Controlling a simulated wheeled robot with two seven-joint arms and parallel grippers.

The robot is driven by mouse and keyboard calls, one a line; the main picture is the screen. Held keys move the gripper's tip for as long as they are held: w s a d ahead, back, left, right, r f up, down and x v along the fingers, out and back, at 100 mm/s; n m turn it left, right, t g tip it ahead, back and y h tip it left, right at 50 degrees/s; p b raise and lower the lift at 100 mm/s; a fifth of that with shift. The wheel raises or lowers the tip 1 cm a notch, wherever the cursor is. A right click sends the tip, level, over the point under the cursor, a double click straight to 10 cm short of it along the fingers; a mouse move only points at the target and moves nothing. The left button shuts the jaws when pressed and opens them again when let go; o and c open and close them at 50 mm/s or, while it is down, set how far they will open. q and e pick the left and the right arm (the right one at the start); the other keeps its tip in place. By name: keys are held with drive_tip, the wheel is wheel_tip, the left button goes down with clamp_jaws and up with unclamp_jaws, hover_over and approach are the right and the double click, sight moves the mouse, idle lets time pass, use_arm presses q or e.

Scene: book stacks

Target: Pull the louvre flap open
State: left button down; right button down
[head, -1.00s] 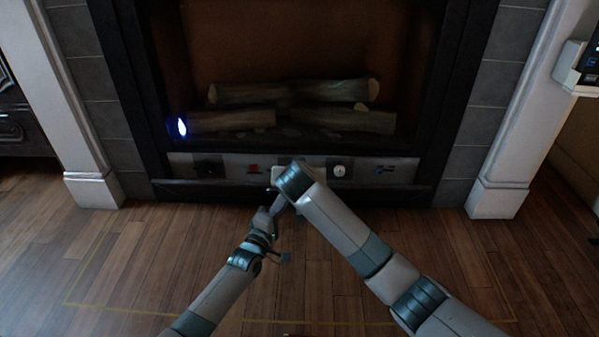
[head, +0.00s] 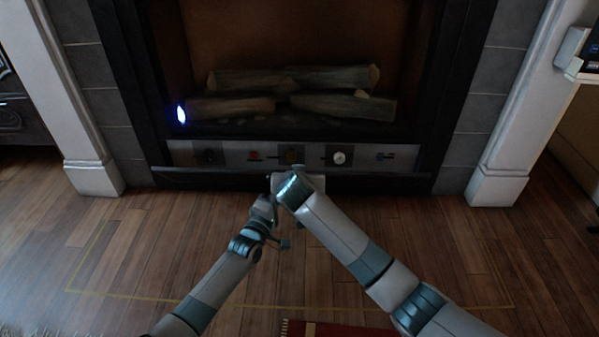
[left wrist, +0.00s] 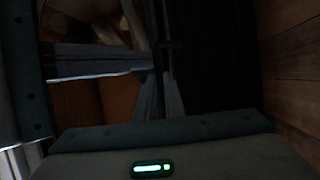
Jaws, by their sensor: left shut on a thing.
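The louvre flap (head: 215,179) is the dark strip across the foot of the fireplace, under the control panel. Its top edge leans outward, and the panel shows above it. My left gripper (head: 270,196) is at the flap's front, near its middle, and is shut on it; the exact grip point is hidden. The left wrist view is dark and does not show the contact clearly. My right gripper (head: 308,183) is close beside the left one at the flap, and its fingers are hidden behind its wrist.
The control panel (head: 228,156) carries several knobs and switches. Logs (head: 340,105) lie in the firebox above, with a small blue flame (head: 181,113) at the left. White pillars (head: 92,175) flank the fireplace. Wooden floor (head: 400,235) is clear in front; a red rug (head: 345,329) shows at the bottom.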

use_arm(q)
drive_tip(key=shift+f, duration=0.5)
drive_tip(key=c, duration=1.8)
unclamp_jaws()
drive_tip(key=shift+d, duration=0.1)
drive_tip(key=shift+c, duration=0.2)
drive_tip(key=shift+r, duration=0.2)
use_arm(e)
drive_tip(key=shift+d+f, duration=0.15)
drive_tip(key=shift+f, duration=0.05)
use_arm(q)
drive_tip(key=v, duration=1.2)
drive_tip(key=shift+r, duration=0.2)
use_arm(e)
drive_tip(key=shift+f, duration=0.1)
